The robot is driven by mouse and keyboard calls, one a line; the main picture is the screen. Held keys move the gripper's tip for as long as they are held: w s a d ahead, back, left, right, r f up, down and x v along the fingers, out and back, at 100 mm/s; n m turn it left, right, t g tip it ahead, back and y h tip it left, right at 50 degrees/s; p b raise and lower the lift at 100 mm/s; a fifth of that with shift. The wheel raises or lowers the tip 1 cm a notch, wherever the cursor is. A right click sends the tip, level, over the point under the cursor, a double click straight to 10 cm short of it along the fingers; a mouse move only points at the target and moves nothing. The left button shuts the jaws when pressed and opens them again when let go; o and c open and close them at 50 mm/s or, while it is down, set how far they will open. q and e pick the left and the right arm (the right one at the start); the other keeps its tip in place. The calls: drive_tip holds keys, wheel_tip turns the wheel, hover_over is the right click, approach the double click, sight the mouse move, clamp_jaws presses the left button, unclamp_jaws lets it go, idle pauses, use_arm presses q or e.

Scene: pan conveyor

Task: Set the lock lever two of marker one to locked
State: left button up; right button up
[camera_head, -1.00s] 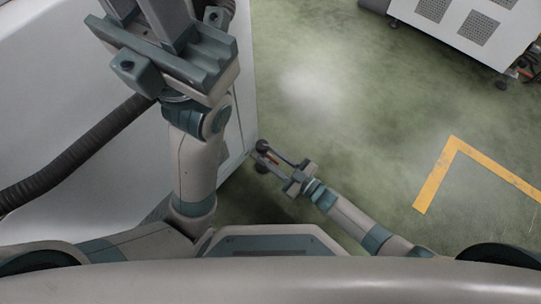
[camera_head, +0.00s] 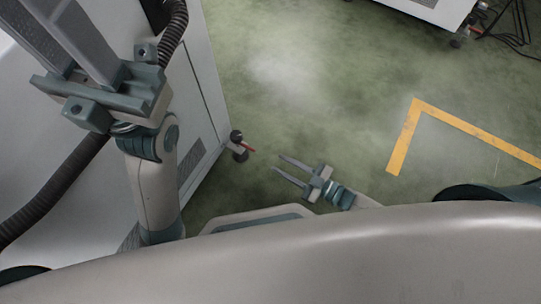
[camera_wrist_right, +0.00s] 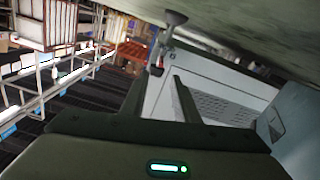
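A small red lever (camera_head: 249,149) sticks out to the right from a dark caster (camera_head: 237,146) at the lower corner of the white machine. In the right wrist view, the red lever (camera_wrist_right: 158,67) shows beyond my fingers, close to the caster (camera_wrist_right: 174,20). Whether it is locked cannot be told. My right gripper (camera_head: 277,163) is open and empty, with its fingers pointing left toward the lever and a gap of floor between. My left gripper (camera_head: 65,38) is raised over the white machine, with its two fingers apart and their tips partly out of view.
The white machine (camera_head: 205,85) fills the left, with a vent low on its side. A dark ribbed hose (camera_head: 55,190) runs along it. Green floor (camera_head: 300,90) is open to the right, with a yellow marking (camera_head: 405,140). Another white cabinet (camera_head: 440,8) stands at the top right.

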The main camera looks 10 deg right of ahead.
drive_tip(key=shift+v, duration=1.3)
